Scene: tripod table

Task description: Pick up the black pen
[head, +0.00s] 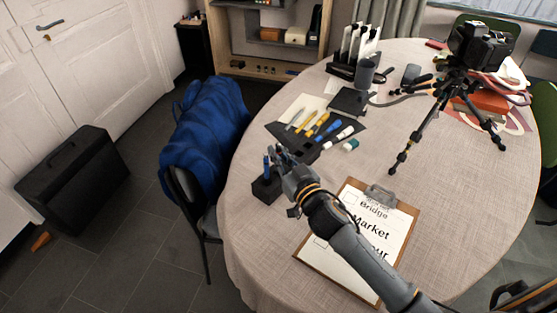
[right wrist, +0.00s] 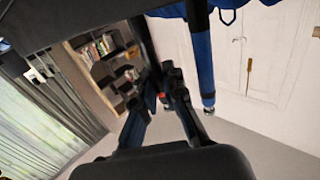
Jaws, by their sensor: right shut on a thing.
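My right gripper (head: 279,154) reaches in from the lower right, over the table just above the small black pen cup (head: 266,190). In the right wrist view, my right gripper (right wrist: 166,82) is shut on a slim dark stick, apparently the black pen (right wrist: 150,48). In the head view the gripper hides most of this pen, and I cannot tell whether its end is still inside the cup. A blue pen (head: 266,164) stands upright in the cup beside the fingers. It also shows large to the right of the fingers in the right wrist view (right wrist: 200,55). My left gripper is not in view.
A clipboard (head: 310,257) lies under my right forearm. Several markers (head: 321,124) lie on a dark mat behind the gripper. A small tripod (head: 456,97) stands at the back right. A chair with a blue jacket (head: 207,130) is left of the table (head: 250,272).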

